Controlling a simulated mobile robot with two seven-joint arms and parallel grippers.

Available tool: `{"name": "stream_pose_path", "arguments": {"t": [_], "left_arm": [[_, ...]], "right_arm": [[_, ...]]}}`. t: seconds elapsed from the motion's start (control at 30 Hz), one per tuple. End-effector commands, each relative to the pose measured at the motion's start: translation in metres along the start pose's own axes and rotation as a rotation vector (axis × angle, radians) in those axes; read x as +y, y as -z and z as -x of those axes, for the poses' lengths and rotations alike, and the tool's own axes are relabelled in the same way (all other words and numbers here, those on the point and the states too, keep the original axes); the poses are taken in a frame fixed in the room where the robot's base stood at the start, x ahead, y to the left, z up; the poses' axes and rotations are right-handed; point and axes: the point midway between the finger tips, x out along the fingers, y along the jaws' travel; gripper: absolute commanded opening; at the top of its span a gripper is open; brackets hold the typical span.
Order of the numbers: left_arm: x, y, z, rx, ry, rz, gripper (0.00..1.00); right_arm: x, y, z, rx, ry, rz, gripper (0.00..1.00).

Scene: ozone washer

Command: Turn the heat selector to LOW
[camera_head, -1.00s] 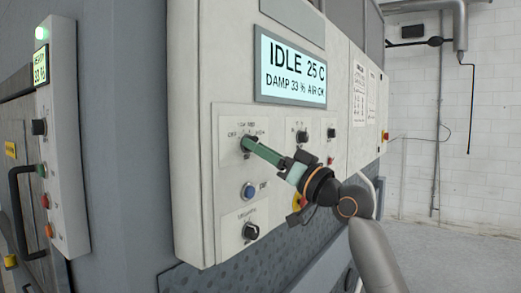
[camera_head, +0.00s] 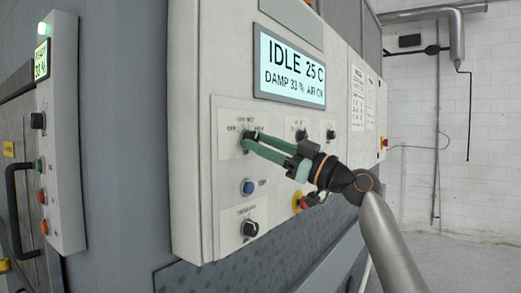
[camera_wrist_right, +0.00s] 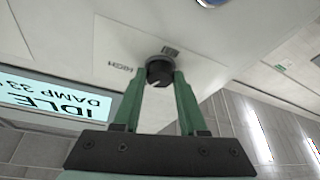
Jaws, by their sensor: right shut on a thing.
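The heat selector is a black round knob (camera_head: 249,134) on a white plate of the machine's panel, with small labels around it, OFF at its left. My right gripper (camera_head: 248,140) has its two green fingers reaching to this knob from the lower right. In the right wrist view the knob (camera_wrist_right: 159,72) sits between the green fingertips (camera_wrist_right: 159,78), which are shut on its sides. A HIGH label lies left of it there. A pale mark shows on the knob, but I cannot tell which label it points to. My left gripper is out of view.
The display (camera_head: 290,70) above reads IDLE 25 C. A blue button (camera_head: 248,187) and another black knob (camera_head: 249,229) lie below the selector. Two more knobs stand to its right, and a red stop button (camera_head: 308,201) is close under my right wrist.

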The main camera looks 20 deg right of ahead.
Motion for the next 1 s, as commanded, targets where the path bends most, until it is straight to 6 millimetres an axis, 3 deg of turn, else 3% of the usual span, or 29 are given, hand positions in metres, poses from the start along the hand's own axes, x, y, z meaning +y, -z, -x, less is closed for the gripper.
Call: {"name": "stream_pose_path", "arguments": {"t": [0.6,1.0], "left_arm": [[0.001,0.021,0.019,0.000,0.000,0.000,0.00],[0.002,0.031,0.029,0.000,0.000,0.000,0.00]], "right_arm": [[0.006,0.005,-0.002,-0.009,0.214,0.517,0.00],[0.006,0.004,-0.002,-0.014,0.290,0.708,0.00]]}}
